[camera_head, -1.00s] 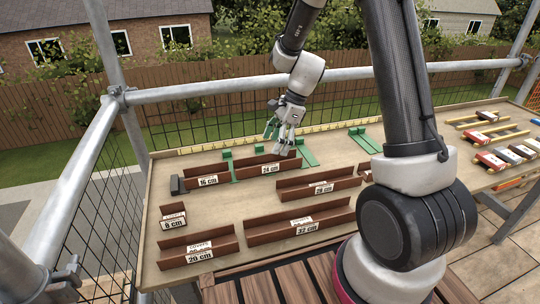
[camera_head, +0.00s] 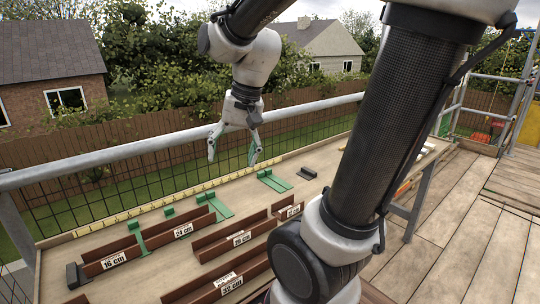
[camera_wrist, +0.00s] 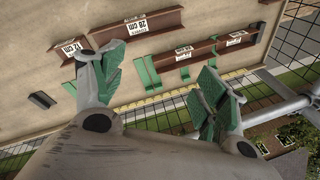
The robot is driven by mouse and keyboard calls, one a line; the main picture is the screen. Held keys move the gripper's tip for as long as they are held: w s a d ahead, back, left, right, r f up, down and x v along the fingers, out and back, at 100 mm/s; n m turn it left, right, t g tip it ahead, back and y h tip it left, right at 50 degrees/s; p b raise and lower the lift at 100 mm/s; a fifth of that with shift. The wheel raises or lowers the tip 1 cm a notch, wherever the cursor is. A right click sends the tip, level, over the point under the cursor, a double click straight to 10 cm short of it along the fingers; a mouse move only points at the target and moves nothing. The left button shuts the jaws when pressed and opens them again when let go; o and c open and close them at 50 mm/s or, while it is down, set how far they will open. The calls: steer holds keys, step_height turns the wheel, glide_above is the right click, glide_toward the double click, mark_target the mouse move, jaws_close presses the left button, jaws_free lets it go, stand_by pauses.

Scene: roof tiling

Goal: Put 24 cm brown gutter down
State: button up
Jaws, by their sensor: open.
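The brown 24 cm gutter (camera_head: 164,239) lies on the table in line with the 16 cm gutter (camera_head: 97,267), end towards end. Green brackets stand by it, one near the join (camera_head: 137,236) and one at its right end (camera_head: 219,208). The wrist view shows the 24 cm gutter (camera_wrist: 163,62) at its middle. My gripper (camera_head: 232,158) is open and empty, with its fingers spread above the table's back edge, apart from the gutter. Its green fingertips also show in the wrist view (camera_wrist: 160,84).
The 28 cm gutter (camera_head: 222,246), 32 cm gutter (camera_head: 205,293) and 12 cm gutter (camera_head: 281,212) lie nearer the front. An empty green bracket (camera_head: 274,181) and a dark block (camera_head: 307,173) lie to the right. A yellow ruler (camera_head: 150,207) and a rail (camera_head: 140,146) run along the back.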

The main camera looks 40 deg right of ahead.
steer(key=s+d+r+n+t+h, duration=0.1)
steer(key=s+d+n, duration=0.1)
steer(key=s, duration=0.3)
steer(key=s+d+n, duration=0.1)
steer(key=s+n, duration=0.3)
steer(key=shift+s+d+r+t+h, duration=0.35)
steer(key=shift+s+d+t+h, duration=0.05)
